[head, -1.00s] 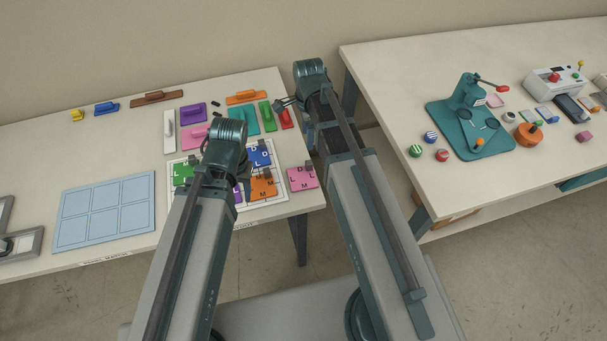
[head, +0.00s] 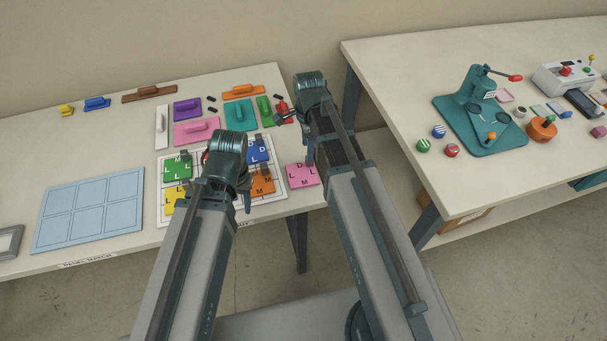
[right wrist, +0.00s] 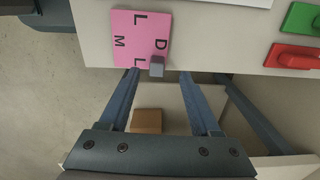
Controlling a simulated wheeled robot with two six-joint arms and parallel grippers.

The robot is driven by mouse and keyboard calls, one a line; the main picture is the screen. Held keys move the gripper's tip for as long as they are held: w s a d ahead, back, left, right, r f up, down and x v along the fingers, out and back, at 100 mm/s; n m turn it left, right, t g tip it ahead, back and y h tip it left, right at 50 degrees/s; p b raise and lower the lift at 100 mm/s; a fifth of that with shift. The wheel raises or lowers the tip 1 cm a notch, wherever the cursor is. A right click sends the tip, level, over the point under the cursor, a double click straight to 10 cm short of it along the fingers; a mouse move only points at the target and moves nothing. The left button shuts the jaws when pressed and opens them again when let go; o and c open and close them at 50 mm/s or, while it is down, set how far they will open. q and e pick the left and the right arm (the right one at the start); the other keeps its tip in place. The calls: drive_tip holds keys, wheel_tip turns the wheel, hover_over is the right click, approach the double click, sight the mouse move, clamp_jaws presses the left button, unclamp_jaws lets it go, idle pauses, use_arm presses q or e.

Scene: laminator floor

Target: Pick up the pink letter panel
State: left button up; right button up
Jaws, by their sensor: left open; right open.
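The pink letter panel (head: 302,174) lies flat near the right edge of the left table, apart from the white grid sheet. In the right wrist view the pink panel (right wrist: 135,40) shows black letters and a small grey knob (right wrist: 157,67) near its edge. My right gripper (right wrist: 163,78) is open and empty, its fingertips just short of the panel in that view. In the head view the right gripper (head: 280,119) is partly hidden by my arm, near the red block. My left gripper (head: 246,198) is open over the grid sheet, mostly hidden behind its arm.
Green (head: 177,167), blue (head: 257,150) and orange (head: 262,184) letter panels lie on the grid sheet (head: 217,212). A pink handled block (head: 197,131) and other coloured blocks stand behind. A light blue sheet (head: 90,212) lies left. A gap separates the right table (head: 405,110).

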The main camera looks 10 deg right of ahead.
sight(302, 171)
drive_tip(key=shift+s+d+f+b, duration=0.1)
drive_tip(key=shift+f+b, duration=1.2)
drive_tip(key=shift+f, duration=0.05)
drive_tip(key=shift+s+d+f+b, duration=0.1)
drive_tip(key=shift+f+b, duration=1.2)
drive_tip(key=shift+f, duration=0.05)
drive_tip(key=shift+r, duration=0.1)
clamp_jaws()
